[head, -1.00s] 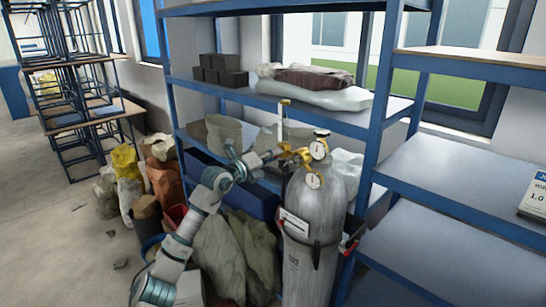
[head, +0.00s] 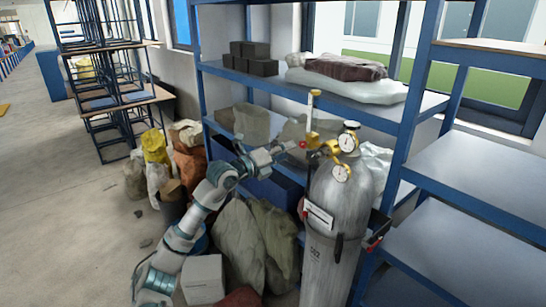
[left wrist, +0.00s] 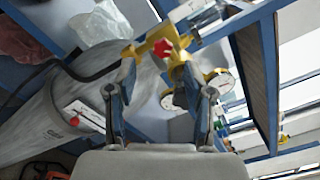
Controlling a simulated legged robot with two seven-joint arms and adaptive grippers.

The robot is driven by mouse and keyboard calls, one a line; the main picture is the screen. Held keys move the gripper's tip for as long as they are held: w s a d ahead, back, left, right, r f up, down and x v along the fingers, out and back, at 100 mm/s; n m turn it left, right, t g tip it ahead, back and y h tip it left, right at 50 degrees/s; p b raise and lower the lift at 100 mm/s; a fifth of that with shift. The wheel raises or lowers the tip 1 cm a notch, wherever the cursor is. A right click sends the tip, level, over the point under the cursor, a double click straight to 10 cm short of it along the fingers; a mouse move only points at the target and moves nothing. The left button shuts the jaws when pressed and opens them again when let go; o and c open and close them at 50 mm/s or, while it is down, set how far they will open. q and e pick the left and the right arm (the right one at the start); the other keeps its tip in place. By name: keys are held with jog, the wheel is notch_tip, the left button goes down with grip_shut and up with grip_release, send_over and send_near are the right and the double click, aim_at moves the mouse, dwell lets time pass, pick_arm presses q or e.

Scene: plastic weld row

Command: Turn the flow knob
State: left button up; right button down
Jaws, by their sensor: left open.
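A grey gas cylinder (head: 333,220) stands upright in front of the blue shelf, with a brass regulator (head: 328,150) and two round gauges on top. A small red knob (head: 303,145) shows on the regulator's left side; in the left wrist view the red knob (left wrist: 162,48) sits on the yellow brass body. My left gripper (head: 293,147) is beside the knob. In the left wrist view the left gripper (left wrist: 157,74) is open, its fingers spread below the knob with nothing clearly held; contact cannot be told. My right gripper is not in view.
The blue shelf (head: 270,90) behind holds dark blocks (head: 250,58) and sacks. Filled bags (head: 235,240) and a pale box (head: 202,279) crowd the floor beside the cylinder. A strap holds the cylinder.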

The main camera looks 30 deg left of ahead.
pick_arm(q)
jog(key=v, duration=0.5)
jog(key=shift+s+a+f, duration=0.15)
jog(key=shift+s+a, duration=0.05)
jog(key=shift+a, duration=0.25)
jog(key=shift+d, duration=0.2)
